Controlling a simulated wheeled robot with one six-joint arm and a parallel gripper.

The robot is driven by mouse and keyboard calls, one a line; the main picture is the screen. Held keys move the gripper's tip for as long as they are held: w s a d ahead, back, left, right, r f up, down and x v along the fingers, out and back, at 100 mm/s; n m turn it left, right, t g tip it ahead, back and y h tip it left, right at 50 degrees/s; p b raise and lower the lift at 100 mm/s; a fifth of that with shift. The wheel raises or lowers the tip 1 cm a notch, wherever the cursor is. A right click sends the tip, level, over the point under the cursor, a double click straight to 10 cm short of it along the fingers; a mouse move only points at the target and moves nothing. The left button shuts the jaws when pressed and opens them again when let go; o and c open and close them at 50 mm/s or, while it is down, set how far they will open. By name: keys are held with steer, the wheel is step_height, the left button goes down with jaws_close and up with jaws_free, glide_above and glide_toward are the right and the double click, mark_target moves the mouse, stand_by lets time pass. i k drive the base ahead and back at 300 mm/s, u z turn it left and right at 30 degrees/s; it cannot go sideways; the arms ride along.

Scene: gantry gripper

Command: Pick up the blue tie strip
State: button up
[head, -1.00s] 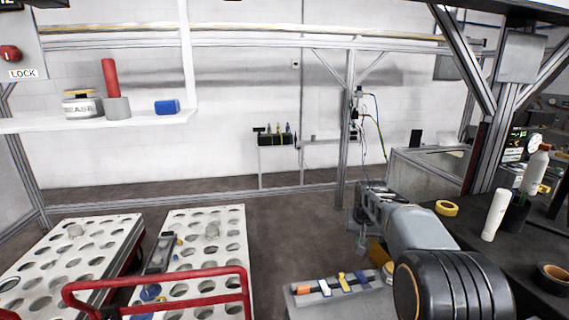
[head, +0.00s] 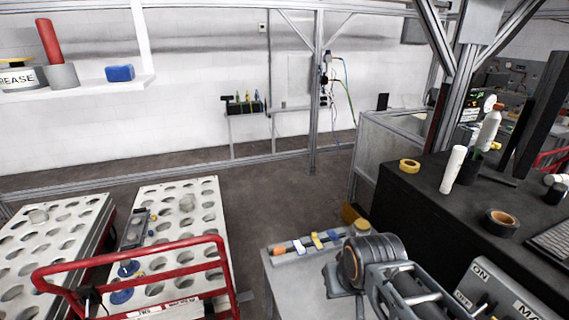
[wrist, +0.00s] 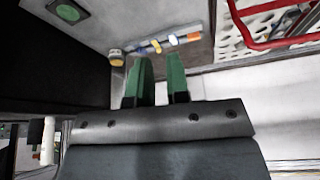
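A narrow grey rack (head: 306,247) on the light grey bench holds a row of small coloured pieces. A blue piece (head: 333,236) sits at its right end, beside a yellow one (head: 316,240). Another small blue piece (head: 298,246) lies between the yellow and an orange one (head: 279,249); I cannot tell which is the tie strip. In the wrist view, a blue piece (wrist: 156,46) shows beyond my gripper (wrist: 158,58). Its two green fingers are apart, with nothing between them, clear of the rack. The fingers cannot be made out in the head view.
A round yellow-capped container (head: 363,229) stands beside the rack. A red-railed cart (head: 135,267) with perforated white tops is at left. A black table (head: 425,200) at right carries a white tube (head: 453,170) and tape rolls. Open floor lies behind the bench.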

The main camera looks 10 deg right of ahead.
mark_target(335, 237)
steer(key=z, duration=0.05)
steer(key=k, duration=0.5)
steer(key=u, duration=2.25)
steer(key=i, duration=1.6)
steer(key=z, duration=3.55)
steer(key=i, duration=0.5)
steer(key=z, duration=0.1)
